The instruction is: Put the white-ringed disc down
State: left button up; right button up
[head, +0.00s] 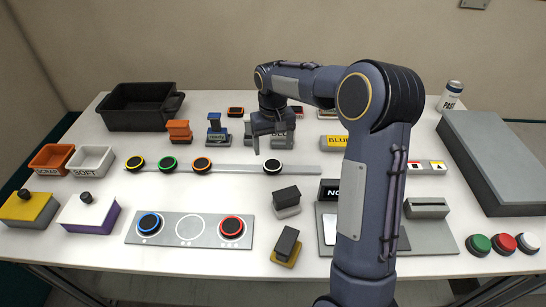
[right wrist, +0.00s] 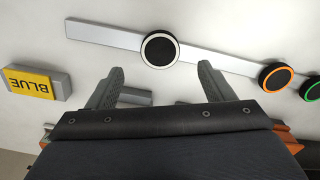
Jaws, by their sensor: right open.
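The white-ringed disc (head: 273,166) is black with a white rim and lies on a long grey strip (head: 233,169), right of the other discs there. It also shows whole in the right wrist view (right wrist: 160,49). My right gripper (head: 271,147) is just behind and above the disc in the head view. In the right wrist view its two fingers (right wrist: 162,70) are spread wide with nothing between them, and the disc lies just beyond the tips, apart from them. My left gripper is not in view.
Yellow, green and orange-ringed discs (head: 202,164) sit along the strip's left part. A grey plate (head: 190,243) in front holds blue and red-ringed discs and an empty white circle. Small dark-topped blocks (head: 287,196) stand right of it. A black bin (head: 140,120) is back left.

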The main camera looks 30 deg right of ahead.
jog(key=s+a+r+t, duration=0.1)
jog(key=s+r, duration=0.4)
jog(key=r, duration=0.3)
jog(key=s+a+r+t+y, duration=0.2)
jog(key=s+a, duration=0.2)
jog(key=s, duration=0.7)
jog(key=s+a+f+n+t+y, duration=0.1)
jog(key=s+a+f, duration=0.3)
jog(key=s, duration=0.8)
jog(key=shift+s+a+f+t+y, duration=0.4)
jog(key=shift+a+t, duration=0.4)
jog(key=shift+a, duration=0.4)
